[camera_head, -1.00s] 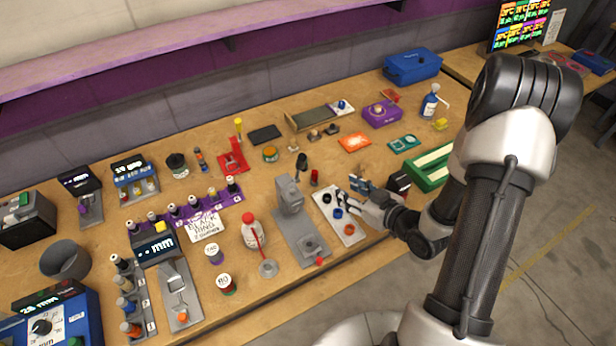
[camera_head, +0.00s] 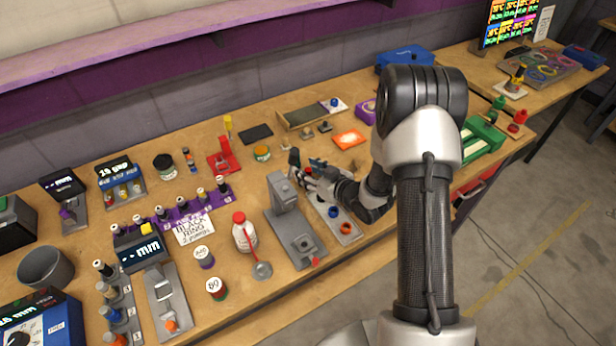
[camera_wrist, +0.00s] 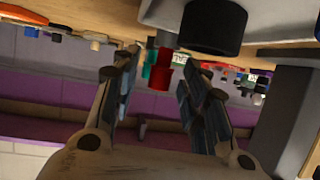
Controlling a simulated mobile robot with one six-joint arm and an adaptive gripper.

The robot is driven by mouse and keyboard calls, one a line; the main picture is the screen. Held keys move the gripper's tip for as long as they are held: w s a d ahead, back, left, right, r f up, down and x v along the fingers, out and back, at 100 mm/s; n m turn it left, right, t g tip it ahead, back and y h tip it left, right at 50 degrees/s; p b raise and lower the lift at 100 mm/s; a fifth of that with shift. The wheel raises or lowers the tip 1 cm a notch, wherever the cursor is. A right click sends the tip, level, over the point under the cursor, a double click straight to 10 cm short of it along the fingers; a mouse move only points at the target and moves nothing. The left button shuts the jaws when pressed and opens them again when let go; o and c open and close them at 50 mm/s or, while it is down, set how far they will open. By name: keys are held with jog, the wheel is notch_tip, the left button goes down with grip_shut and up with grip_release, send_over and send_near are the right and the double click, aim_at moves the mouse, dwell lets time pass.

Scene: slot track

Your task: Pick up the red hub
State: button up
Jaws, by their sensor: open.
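The red hub (camera_wrist: 160,74) is a small red stepped cylinder in the wrist view, which shows the scene upside down. It appears between my two dark fingers, and some depth may separate it from the fingertips. My gripper (camera_head: 301,166) is open with nothing between its pads that I can see held. In the head view it is low over the table, just right of the grey press (camera_head: 284,192). The hub is hidden there behind my gripper and wrist.
A grey tray (camera_head: 348,238) with blue and orange-red rings lies under and in front of my wrist. A grey post and a dark cylinder (camera_wrist: 212,28) are close by in the wrist view. A red stand (camera_head: 224,160) and an orange card (camera_head: 349,139) lie farther back.

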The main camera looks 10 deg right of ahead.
jog(key=shift+w+f, duration=0.1)
jog(key=shift+w, duration=0.1)
jog(key=shift+c, duration=0.3)
grip_shut()
